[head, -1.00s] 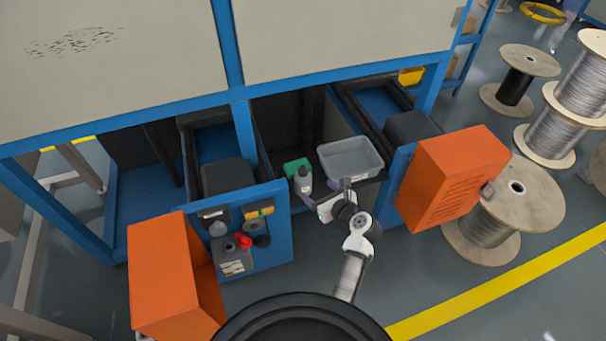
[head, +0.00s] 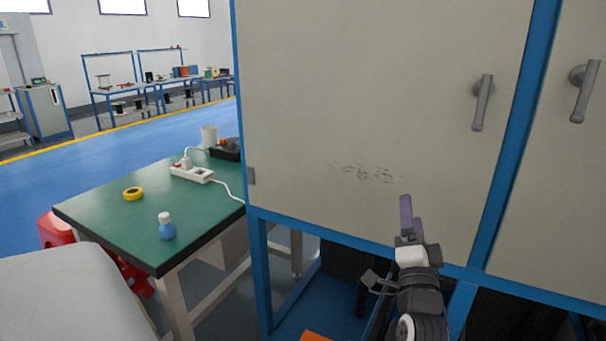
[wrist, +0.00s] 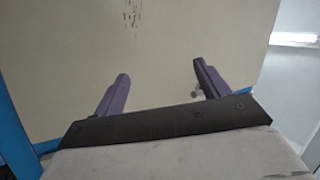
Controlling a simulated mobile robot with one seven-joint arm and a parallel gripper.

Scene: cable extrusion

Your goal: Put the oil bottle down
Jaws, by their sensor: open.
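My gripper (head: 411,215) is raised in front of the cabinet's beige door in the head view. In the wrist view my gripper (wrist: 161,76) has its two purple fingers spread wide, with nothing between them but the beige panel behind. A small blue bottle with a white cap (head: 167,227) stands upright on the green table (head: 115,212), well left of my gripper. I cannot tell whether it is the oil bottle. The grey bottle by the drawer bin in the earlier view is out of sight now.
The beige cabinet (head: 330,110) with its blue frame fills the right. The green table also holds a yellow tape roll (head: 133,194), a power strip (head: 192,174) and a white cup (head: 209,137). A red stool (head: 55,232) is beside it. Blue floor lies open beyond.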

